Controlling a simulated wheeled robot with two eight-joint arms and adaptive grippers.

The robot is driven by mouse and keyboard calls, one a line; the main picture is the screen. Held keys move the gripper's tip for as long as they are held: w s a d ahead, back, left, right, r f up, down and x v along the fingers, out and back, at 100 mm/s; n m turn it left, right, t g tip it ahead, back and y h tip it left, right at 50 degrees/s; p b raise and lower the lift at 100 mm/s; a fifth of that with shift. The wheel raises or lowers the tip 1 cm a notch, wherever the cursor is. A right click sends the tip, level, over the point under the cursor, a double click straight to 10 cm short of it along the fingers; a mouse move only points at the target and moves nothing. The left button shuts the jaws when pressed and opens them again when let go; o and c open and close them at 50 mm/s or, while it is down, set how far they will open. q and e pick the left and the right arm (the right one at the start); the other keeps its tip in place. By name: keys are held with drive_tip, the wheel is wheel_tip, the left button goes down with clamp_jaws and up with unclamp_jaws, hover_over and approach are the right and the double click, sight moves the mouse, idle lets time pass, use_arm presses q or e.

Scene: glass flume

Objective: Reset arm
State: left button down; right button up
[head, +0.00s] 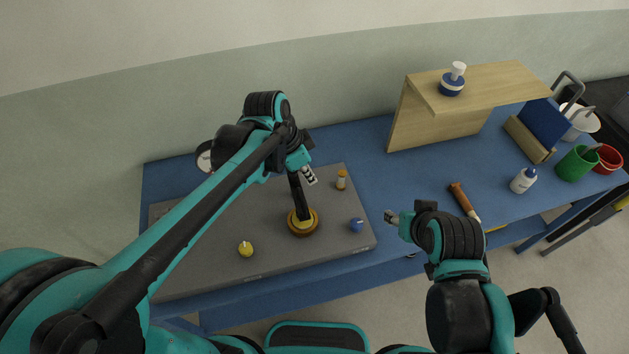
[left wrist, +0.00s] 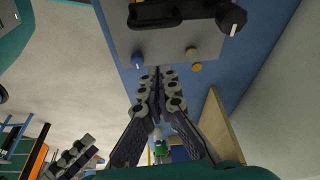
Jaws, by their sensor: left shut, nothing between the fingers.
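My left gripper (head: 310,176) is above the grey board, beside the upper end of a black bar (head: 299,196). Its fingers are together and empty in the left wrist view (left wrist: 157,78). The bar stands over a round gold-brown base (head: 303,224) on the board; whether the gripper touches the bar, I cannot tell. The bar also shows at the top of the left wrist view (left wrist: 175,12). My right gripper (head: 391,217) is right of the board, over the table's front part; its fingers are too small to read.
The grey board (head: 205,265) carries a yellow knob (head: 246,249), a blue knob (head: 357,224) and an orange knob (head: 341,180).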

use_arm(q)
drive_tip(key=shift+r, duration=0.6)
drive_tip(key=shift+a, duration=0.1)
drive_tip(key=s+a+f+n+t+y+b, duration=0.1)
drive_tip(key=s+a+f+n+t+b, duration=0.1)
drive_tip(key=s+a+f+n+b, duration=0.2)
drive_tip(key=s+a+f+n+t+y+b, duration=0.2)
drive_tip(key=s+a+f+n+t+b, duration=0.1)
drive_tip(key=a+n, duration=0.5)
drive_tip(key=s+a+f+b, duration=0.1)
drive_tip(key=s+b, duration=0.1)
drive_tip(key=s, duration=0.1)
drive_tip(key=shift+s+a+f+n+t, duration=0.25)
drive_tip(key=shift+s+f+n+t, duration=0.05)
drive_tip(key=shift+s+f+n, duration=0.1)
idle(1.8)
